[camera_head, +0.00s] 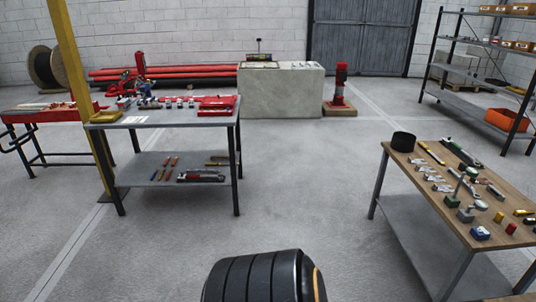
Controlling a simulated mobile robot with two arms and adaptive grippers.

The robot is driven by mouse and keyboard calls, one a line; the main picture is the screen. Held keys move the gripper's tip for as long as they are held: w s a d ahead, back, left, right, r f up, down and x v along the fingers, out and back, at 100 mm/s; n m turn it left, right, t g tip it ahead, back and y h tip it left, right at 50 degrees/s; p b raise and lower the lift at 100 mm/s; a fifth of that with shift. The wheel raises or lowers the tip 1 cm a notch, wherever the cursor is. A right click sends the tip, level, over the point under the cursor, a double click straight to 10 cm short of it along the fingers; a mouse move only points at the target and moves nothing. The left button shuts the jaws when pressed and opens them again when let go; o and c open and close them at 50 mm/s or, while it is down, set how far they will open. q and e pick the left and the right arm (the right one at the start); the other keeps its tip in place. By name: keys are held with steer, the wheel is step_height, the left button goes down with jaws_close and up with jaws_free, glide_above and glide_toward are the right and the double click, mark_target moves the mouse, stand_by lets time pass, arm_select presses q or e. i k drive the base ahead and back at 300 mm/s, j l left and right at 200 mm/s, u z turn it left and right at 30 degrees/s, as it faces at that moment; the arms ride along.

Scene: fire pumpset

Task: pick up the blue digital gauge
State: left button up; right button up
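A small blue block-like item, which looks like the blue digital gauge (480,233), sits near the front edge of the wooden-topped table (408,160) at the right. Its face is too small to read. A red item (511,229) stands just to its right, and a grey-green block with a stem (466,214) stands behind it. Neither my left nor my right gripper shows in the head view.
Several wrenches and tools cover the right table, with a black round container (403,142) at its far left corner. A grey workbench (165,117) with red parts stands at the left, beside a yellow post (78,75). The floor between the tables is clear.

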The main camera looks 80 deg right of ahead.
mark_target(485, 234)
steer(key=z, duration=4.35)
steer(key=i+l+z, duration=0.15)
steer(key=i, duration=0.2)
